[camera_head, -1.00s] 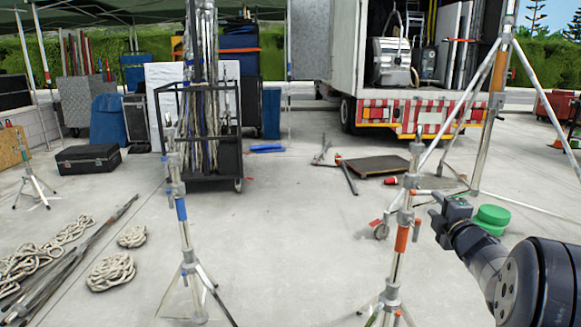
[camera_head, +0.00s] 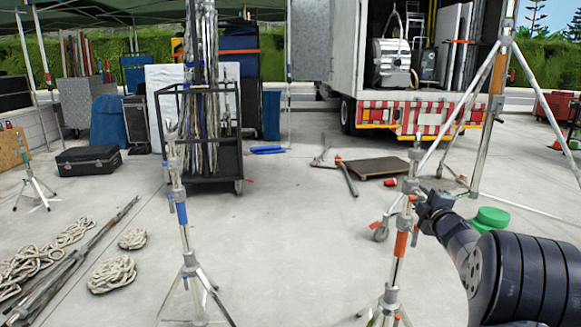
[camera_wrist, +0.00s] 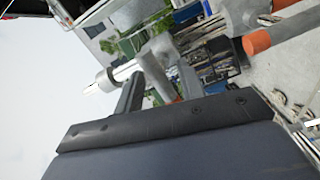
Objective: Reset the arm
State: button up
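My gripper (camera_head: 424,199) is at the end of my arm at the right of the head view. It is close beside the silver light stand with the orange band (camera_head: 401,243). In the wrist view, the two dark fingers of my gripper (camera_wrist: 160,85) stand apart. A grey metal fitting (camera_wrist: 160,46) with a bright pin shows just past and between them. I cannot tell whether the fingers touch it. An orange-ended grey tube (camera_wrist: 257,42) lies at the upper right of that view.
A second stand with a blue band (camera_head: 181,213) is left of centre. A wheeled cart of poles (camera_head: 171,94), a truck (camera_head: 341,60) and a flat dark board (camera_head: 377,168) are farther back. Ropes (camera_head: 112,272) lie at left. Central floor is clear.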

jog(key=m+p, duration=0.5)
jog(key=shift+m, duration=0.3)
jog(key=shift+m+p, duration=0.3)
jog(key=shift+p, duration=0.1)
jog(key=shift+f, duration=0.2)
